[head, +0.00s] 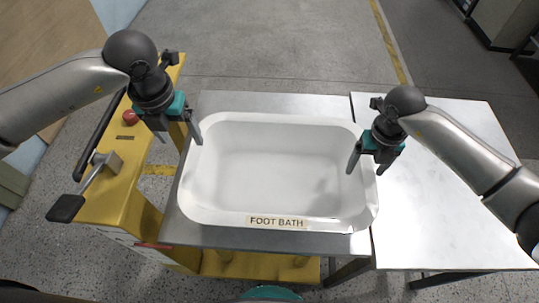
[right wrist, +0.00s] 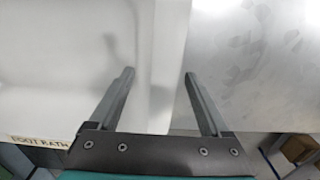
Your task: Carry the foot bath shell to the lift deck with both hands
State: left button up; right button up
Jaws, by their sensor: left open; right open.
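The foot bath shell (head: 280,180) is a white, empty, rounded rectangular tub labelled FOOT BATH on its near rim. In the head view it sits over the grey metal deck (head: 200,236) of the yellow lift, its right rim reaching about the seam with the table. My left gripper (head: 180,141) is open at the shell's far left rim, one finger inside and one outside. My right gripper (head: 365,172) is open at the right rim, fingers either side of it. In the right wrist view the rim (right wrist: 158,60) runs between the open fingers (right wrist: 159,73); contact is not clear.
A pale metal table (head: 450,215) adjoins the deck on the right, with its top clear. The yellow lift body (head: 115,180) with a red knob (head: 130,118) and black-ended handle (head: 66,208) stands at left. Open floor lies beyond.

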notch_tip(320, 180, up, 11)
dwell(0.3)
jog(key=shift+s, duration=0.1)
dwell(0.4)
